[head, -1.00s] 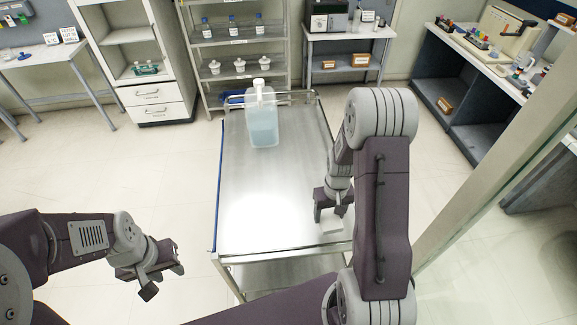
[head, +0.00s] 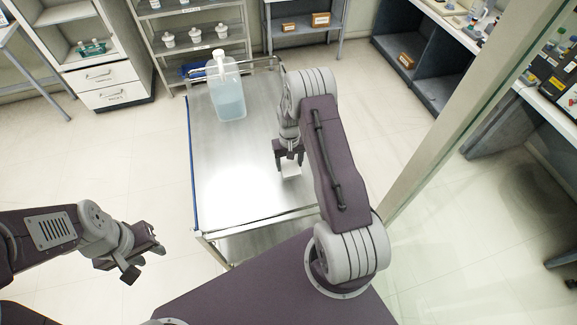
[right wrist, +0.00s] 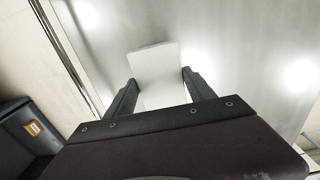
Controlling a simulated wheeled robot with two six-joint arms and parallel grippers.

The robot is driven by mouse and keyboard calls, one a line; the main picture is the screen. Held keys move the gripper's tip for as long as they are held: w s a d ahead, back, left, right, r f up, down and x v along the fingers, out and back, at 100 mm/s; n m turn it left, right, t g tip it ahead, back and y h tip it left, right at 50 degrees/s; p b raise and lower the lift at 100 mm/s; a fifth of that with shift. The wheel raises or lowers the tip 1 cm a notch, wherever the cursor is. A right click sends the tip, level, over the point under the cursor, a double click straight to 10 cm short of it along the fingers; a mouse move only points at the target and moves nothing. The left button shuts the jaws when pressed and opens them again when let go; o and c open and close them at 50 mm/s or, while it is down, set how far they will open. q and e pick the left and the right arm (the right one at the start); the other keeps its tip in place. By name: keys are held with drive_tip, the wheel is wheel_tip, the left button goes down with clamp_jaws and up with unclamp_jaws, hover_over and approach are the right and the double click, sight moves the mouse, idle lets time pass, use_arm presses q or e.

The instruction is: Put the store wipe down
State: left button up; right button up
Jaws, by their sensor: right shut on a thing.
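The store wipe is a flat white pad (head: 291,171), held at the right side of the steel cart top (head: 225,180). It also shows in the right wrist view (right wrist: 155,65), between the two dark fingers. My right gripper (head: 289,160) is shut on the wipe, low over the cart; I cannot tell if the wipe touches the metal. My left gripper (head: 142,262) hangs over the floor to the left of the cart, empty, with its fingers apart.
A translucent jug (head: 228,98) with pale blue liquid stands at the cart's far end. The cart's middle and near left are clear. A drawer cabinet (head: 112,85) and shelves (head: 195,45) stand behind. A glass panel's post (head: 455,120) rises on the right.

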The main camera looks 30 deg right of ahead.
sight(290, 164)
drive_tip(key=shift+f, duration=0.1)
drive_tip(key=f+p, duration=0.1)
drive_tip(key=f, duration=0.2)
drive_tip(key=shift+s+d+f+p, duration=0.2)
drive_tip(key=shift+f+p, duration=0.1)
drive_tip(key=shift+p, duration=0.1)
drive_tip(key=shift+w+f, duration=0.15)
drive_tip(key=shift+a+f+b, duration=0.15)
drive_tip(key=shift+b, duration=0.15)
drive_tip(key=o, duration=1.1)
drive_tip(key=shift+o, duration=1.1)
